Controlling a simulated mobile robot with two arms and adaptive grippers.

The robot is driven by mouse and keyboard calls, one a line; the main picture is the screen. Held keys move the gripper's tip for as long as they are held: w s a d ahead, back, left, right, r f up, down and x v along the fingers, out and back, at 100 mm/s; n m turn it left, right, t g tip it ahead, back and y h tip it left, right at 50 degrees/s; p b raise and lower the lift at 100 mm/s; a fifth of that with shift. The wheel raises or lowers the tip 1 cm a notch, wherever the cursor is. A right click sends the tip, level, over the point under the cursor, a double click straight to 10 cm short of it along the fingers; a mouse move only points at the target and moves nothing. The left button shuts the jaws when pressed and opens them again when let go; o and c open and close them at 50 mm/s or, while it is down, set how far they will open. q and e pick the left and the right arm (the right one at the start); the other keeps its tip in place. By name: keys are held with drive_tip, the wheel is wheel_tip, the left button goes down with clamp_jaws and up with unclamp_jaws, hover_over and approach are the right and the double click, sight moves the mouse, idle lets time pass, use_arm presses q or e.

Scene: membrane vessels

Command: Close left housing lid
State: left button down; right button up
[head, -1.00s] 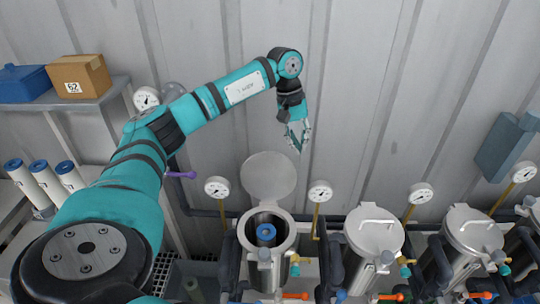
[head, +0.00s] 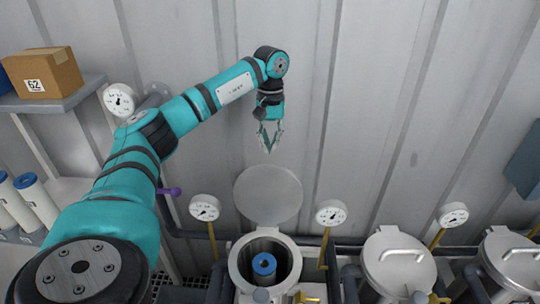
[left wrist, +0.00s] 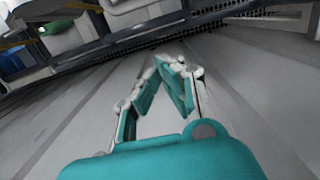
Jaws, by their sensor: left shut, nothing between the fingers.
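The left housing (head: 238,272) is an open metal vessel at the lower middle of the head view. A cartridge with a blue top (head: 264,264) stands inside it. Its round lid (head: 268,195) is raised upright behind the opening, against the wall side. My left gripper (head: 269,150) points down just above and behind the raised lid, apart from it as far as I can see. Its fingers meet at the tips with nothing between them; the left wrist view also shows the fingers (left wrist: 172,62) converging. My right gripper is not in view.
Other housings with shut lids (head: 398,262) stand to the right. Gauges (head: 331,213) on yellow pipes flank the open housing. A shelf with a cardboard box (head: 42,73) and white cartridges (head: 36,198) are at left.

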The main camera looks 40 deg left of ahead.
use_arm(q)
drive_tip(key=s+d+f+p, duration=0.3)
drive_tip(key=f+p, duration=0.2)
drive_tip(key=f, duration=0.2)
drive_tip(key=shift+s+f, duration=0.15)
drive_tip(key=shift+s, duration=0.2)
drive_tip(key=shift+w+f, duration=0.1)
